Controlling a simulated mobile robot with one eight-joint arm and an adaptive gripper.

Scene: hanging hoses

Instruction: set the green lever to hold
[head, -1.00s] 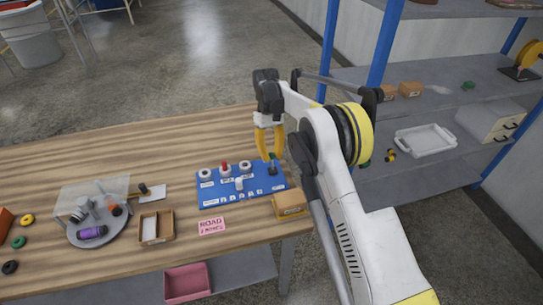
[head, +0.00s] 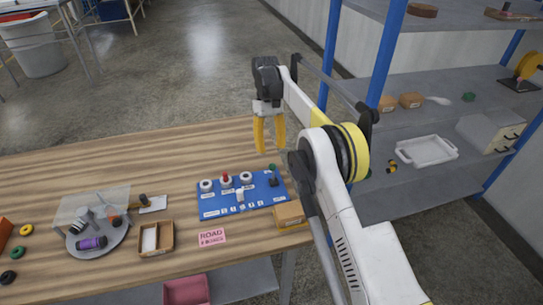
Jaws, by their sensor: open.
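The blue control panel (head: 222,209) lies on the wooden table near its right end. The green lever (head: 272,168), a short dark stick with a green tip, stands at the panel's right end. Its labels are too small to read, so I cannot tell which setting it is at. My gripper (head: 270,151) has two yellow fingers pointing down. They are apart and empty, and in the picture they are just above the lever, with a gap between them and it.
The panel also carries a red-topped knob (head: 226,179), white knobs (head: 206,185) and a white switch (head: 240,195). A cardboard box (head: 289,214) sits close at the panel's right front. A pink card (head: 212,237) lies in front.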

